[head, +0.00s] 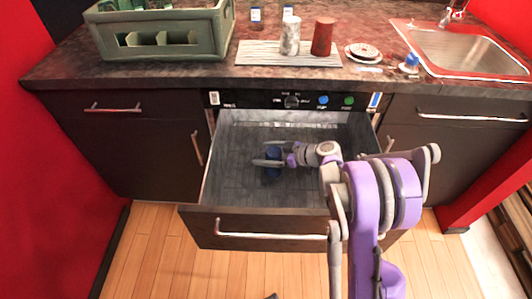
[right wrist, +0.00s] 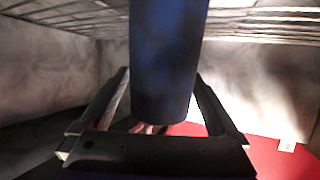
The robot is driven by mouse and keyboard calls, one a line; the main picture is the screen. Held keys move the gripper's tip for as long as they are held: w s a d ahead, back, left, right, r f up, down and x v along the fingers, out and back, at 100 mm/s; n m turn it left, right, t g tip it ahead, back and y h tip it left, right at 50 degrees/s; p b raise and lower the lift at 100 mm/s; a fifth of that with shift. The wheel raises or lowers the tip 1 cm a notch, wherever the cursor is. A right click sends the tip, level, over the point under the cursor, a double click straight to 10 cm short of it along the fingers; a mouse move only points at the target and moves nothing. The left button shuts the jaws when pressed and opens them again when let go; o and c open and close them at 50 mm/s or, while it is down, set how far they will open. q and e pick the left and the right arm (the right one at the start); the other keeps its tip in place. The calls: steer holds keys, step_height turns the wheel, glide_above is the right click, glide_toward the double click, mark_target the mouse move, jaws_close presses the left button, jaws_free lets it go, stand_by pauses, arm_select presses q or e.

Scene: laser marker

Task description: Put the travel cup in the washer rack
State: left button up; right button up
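The travel cup is a dark blue cylinder (head: 273,173) inside the open, grey-lined washer drawer, partly covered by my right gripper. My right gripper (head: 268,162) reaches into the drawer from the right, with its fingers at the cup. In the right wrist view the blue cup (right wrist: 166,60) stands between the two fingers (right wrist: 163,95), and both fingers meet its sides. The washer rack (head: 230,165) is a grey grid across the drawer floor; its wires (right wrist: 260,20) show at the top of the wrist view. Whether the cup's base rests on the rack is hard to tell. My left gripper is not in view.
The drawer front (head: 265,222) is pulled out below the control panel (head: 300,101). On the counter are a green crate (head: 165,38), a striped mat (head: 262,55) with a marbled cup (head: 290,38) and a red cup (head: 323,38), stacked plates (head: 363,52) and a sink (head: 460,52). The drawer's left side is clear.

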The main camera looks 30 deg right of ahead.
steer(key=shift+s+d+r, duration=0.15)
steer(key=shift+r, duration=0.05)
steer(key=p+v, duration=0.2)
steer(key=v, duration=0.9)
steer(key=shift+s, duration=0.25)
steer(key=shift+d+r, duration=0.1)
steer(key=shift+r+p, duration=0.15)
steer(key=shift+p, duration=0.2)
